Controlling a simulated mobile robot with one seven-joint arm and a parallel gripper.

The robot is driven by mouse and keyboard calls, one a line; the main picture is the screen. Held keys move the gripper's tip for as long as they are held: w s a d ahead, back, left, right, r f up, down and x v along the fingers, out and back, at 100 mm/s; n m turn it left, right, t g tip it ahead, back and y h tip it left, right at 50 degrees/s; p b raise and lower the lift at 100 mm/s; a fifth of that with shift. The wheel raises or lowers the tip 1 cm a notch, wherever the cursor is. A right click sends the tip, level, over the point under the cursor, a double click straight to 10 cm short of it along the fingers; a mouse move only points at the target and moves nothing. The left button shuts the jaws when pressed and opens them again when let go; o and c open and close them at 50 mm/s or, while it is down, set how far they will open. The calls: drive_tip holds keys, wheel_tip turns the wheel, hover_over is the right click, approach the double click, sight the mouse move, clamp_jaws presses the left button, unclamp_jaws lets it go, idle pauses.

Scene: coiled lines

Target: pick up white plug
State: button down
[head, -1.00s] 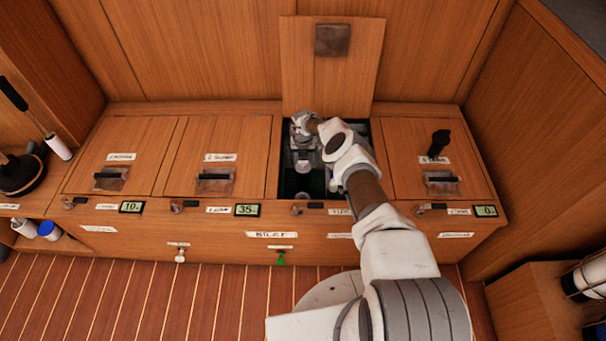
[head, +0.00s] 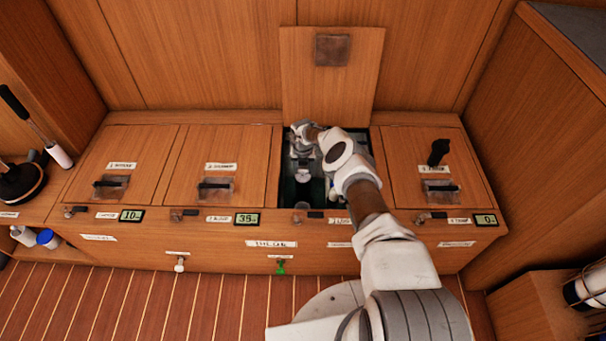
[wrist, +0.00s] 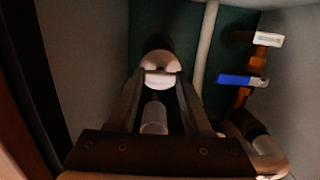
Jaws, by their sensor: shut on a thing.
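The white plug (wrist: 160,68) is a pale, rounded piece in the wrist view. It sits between the tips of my gripper (wrist: 161,79), which is shut on it. A second pale cylinder (wrist: 153,118) shows between the fingers, nearer the camera; I cannot tell whether it belongs to the plug. In the head view my gripper (head: 303,162) points down into the open compartment, with a white round piece (head: 303,176) at its end. My arm hides the compartment's right part.
The raised wooden lid (head: 332,90) stands behind the opening. Closed lids flank it, with a black handle (head: 438,152) on the right one. Inside, a pale pipe (wrist: 204,45) and valves with blue (wrist: 240,81) and white (wrist: 268,40) handles are on the right.

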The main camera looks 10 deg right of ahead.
wheel_tip(320, 180, up, 18)
drive_tip(key=p, duration=0.7)
drive_tip(key=shift+p, duration=0.4)
wheel_tip(320, 180, down, 9)
drive_tip(key=b, duration=0.6)
idle(0.4)
drive_tip(key=shift+b, duration=0.85)
idle(1.5)
